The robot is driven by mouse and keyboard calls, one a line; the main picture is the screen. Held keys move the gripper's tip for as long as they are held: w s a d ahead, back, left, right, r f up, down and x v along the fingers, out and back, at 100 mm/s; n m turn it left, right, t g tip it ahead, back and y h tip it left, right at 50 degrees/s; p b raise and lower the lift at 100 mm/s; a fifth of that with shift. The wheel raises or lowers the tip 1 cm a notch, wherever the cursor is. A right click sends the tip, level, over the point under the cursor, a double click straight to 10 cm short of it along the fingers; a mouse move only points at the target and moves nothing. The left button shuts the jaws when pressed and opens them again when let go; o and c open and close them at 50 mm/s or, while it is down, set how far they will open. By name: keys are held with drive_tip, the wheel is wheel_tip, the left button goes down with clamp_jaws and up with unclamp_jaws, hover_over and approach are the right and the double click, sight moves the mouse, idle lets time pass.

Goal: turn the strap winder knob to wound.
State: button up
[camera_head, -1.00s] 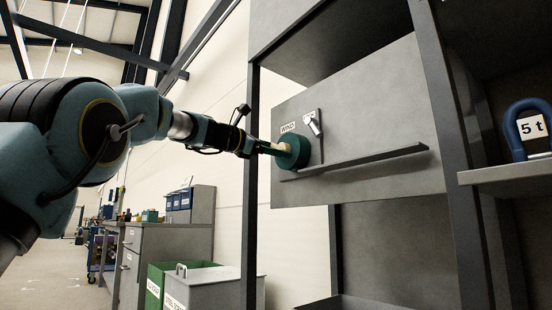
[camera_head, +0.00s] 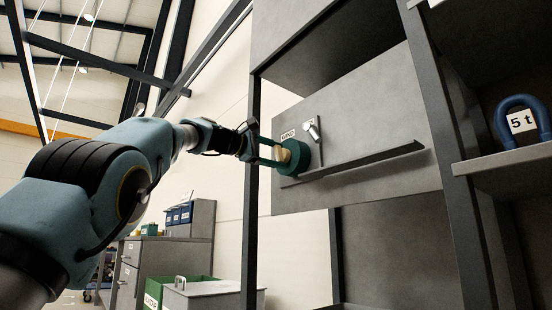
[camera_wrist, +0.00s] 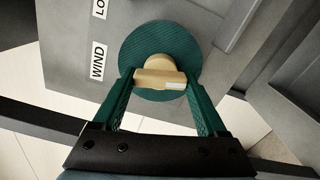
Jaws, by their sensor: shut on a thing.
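The strap winder knob is a dark green ribbed disc (camera_head: 301,158) with a beige grip bar (camera_wrist: 158,78). It sits on the grey panel's left end, under a white "WIND" label (camera_head: 288,134) that also shows in the wrist view (camera_wrist: 97,61). My gripper (camera_head: 284,153), with green fingers, is shut on the grip bar. In the wrist view one finger of my gripper (camera_wrist: 157,80) lies on each side of the bar. A small white mark (camera_wrist: 174,85) shows at the bar's right end. No "wound" mark is readable.
A second label (camera_wrist: 100,8), cut off at "LO", shows above "WIND". A blue shackle marked 5 t (camera_head: 521,119) is on the right shelf.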

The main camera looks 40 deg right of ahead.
drive_tip(key=shift+f, duration=0.1)
idle(0.4)
drive_tip(key=o, duration=1.3)
drive_tip(key=shift+a, duration=0.1)
drive_tip(key=a+b, duration=0.2)
drive_tip(key=a, duration=0.8)
drive_tip(key=shift+w+a, duration=0.25)
drive_tip(key=shift+w, duration=0.05)
